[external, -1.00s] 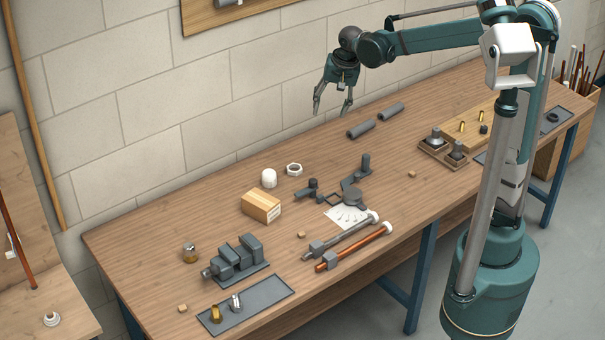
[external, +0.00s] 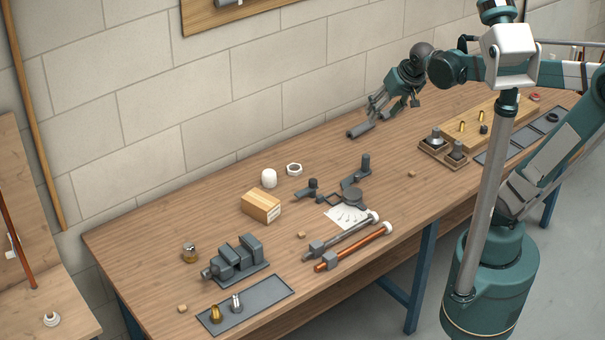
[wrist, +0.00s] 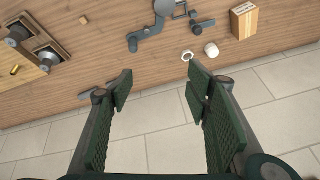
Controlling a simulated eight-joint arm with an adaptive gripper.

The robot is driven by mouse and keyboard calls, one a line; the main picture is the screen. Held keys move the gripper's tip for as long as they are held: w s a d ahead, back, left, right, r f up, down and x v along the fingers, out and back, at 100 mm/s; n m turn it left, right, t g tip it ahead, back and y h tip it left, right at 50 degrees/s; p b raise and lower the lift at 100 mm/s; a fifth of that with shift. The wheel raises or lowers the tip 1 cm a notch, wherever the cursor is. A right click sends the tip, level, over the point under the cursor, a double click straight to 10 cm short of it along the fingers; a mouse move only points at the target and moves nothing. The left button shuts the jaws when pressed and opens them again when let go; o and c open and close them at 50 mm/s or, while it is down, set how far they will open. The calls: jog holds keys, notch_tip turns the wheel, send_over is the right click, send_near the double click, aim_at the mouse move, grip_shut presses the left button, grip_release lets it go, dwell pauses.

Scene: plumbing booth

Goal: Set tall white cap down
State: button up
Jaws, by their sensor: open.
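My gripper (external: 378,106) is open and empty, above the back of the bench near the grey cylinders, well to the right of the cap. In the wrist view the two fingers (wrist: 160,82) are spread wide with nothing between them.
A wooden block (external: 261,205) stands in front of the cap. A dark jointed tool (external: 353,197) lies to the right of the nut. A vise (external: 237,258) is at the front left. A grey cylinder (external: 360,129) lies under my gripper. The bench left of the cap is clear.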

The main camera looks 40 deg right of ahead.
jog(key=s+d+f+n+t, duration=0.1)
jog(key=s+d+f+n, duration=0.2)
jog(key=s, duration=0.7)
jog(key=shift+d+t, duration=0.4)
jog(key=shift+f, duration=0.15)
dwell(1.6)
